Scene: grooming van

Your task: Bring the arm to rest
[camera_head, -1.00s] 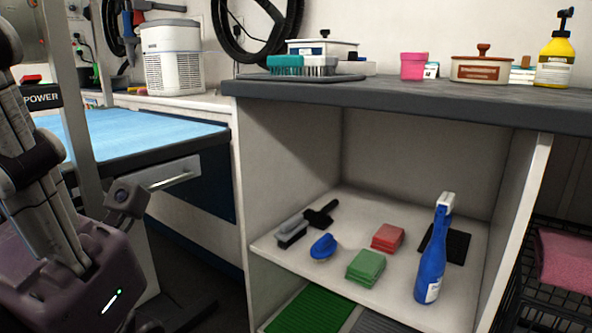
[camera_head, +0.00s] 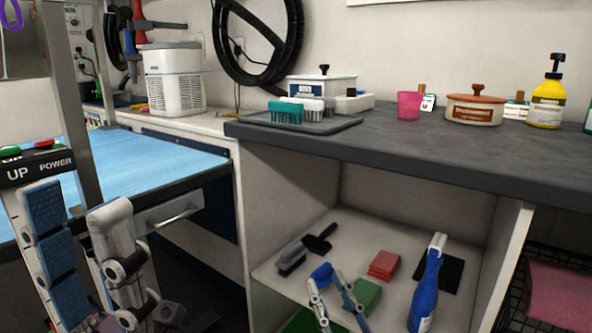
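My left gripper (camera_head: 76,200) is at the lower left, its fingers pointing up and spread apart, with nothing between them. It is in front of the blue table and the UP/POWER control box. My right gripper (camera_head: 327,280) shows only its fingertips at the bottom, in front of the open shelf. Its fingers are apart and look empty. The rest of the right arm is below the frame.
The shelf also holds a dark brush (camera_head: 291,259), red blocks (camera_head: 384,265) and a blue spray bottle (camera_head: 425,288). The grey countertop (camera_head: 420,148) above carries brushes on a tray, a pink cup (camera_head: 409,105), a lidded pot (camera_head: 474,109) and a yellow bottle (camera_head: 548,98).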

